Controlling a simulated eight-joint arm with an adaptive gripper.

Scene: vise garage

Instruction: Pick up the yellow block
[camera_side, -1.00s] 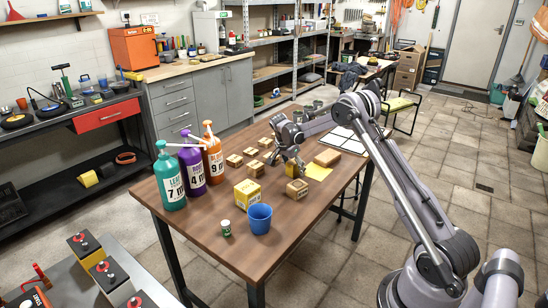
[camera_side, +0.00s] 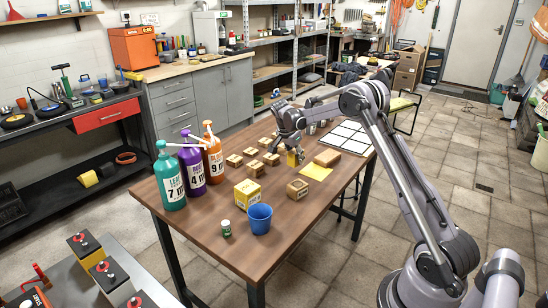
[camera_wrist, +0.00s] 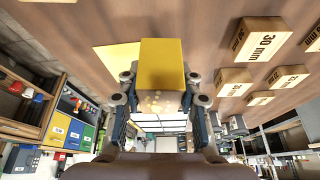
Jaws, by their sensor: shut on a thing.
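The yellow block (camera_wrist: 162,66) is between the two fingers of my gripper (camera_wrist: 160,95) in the wrist view, and the fingers are shut on it. In the side view the yellow block (camera_side: 293,159) hangs below my gripper (camera_side: 292,148), seemingly a little above the wooden table (camera_side: 190,222). My gripper's fingers partly hide it there. A flat yellow sheet (camera_side: 317,173) lies on the table just right of the block; it also shows behind the block in the wrist view (camera_wrist: 112,58).
Wooden blocks (camera_side: 255,169) stand left of my gripper, and others (camera_side: 297,189) lie near the sheet. A yellow-and-white box (camera_side: 247,193), blue cup (camera_side: 260,218), small green-capped jar (camera_side: 226,228) and pump bottles (camera_side: 168,180) stand toward the front and left. A white grid (camera_side: 346,137) lies at right.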

